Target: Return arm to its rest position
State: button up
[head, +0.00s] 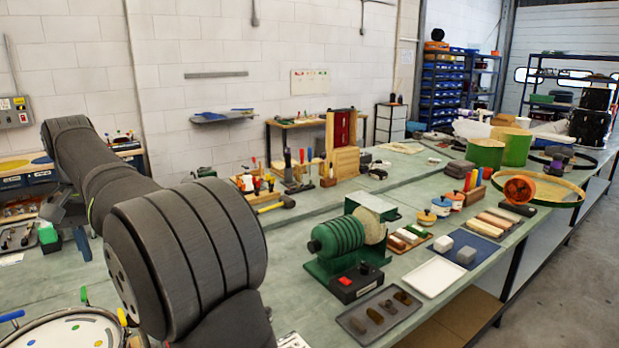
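My arm fills the left side of the head view, with its thick dark grey links close to the camera. It reaches from the upper left down to the bottom edge, in front of the bench. The green-topped bench (429,252) runs from the lower left to the back right.
A green grinding machine (337,238) and a black switch box (357,281) stand right of my arm. A white tray (433,276) and a dark tray (352,325) lie nearby. A drum (28,336) sits at lower left. Tool racks (290,170) stand behind.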

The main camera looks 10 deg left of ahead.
jog(key=shift+m, duration=1.2)
jog(key=o, duration=1.2)
jog(key=shift+o, duration=1.4)
jog(key=shift+w+d+f, duration=0.1)
jog(key=w+d+f+n+t+y, duration=0.3)
jog(key=d+f+n, duration=0.15)
jog(key=d, duration=0.35)
jog(key=x, duration=0.9)
jog(key=shift+w+a, duration=0.3)
jog(key=shift+a, duration=0.15)
jog(key=shift+r, duration=0.1)
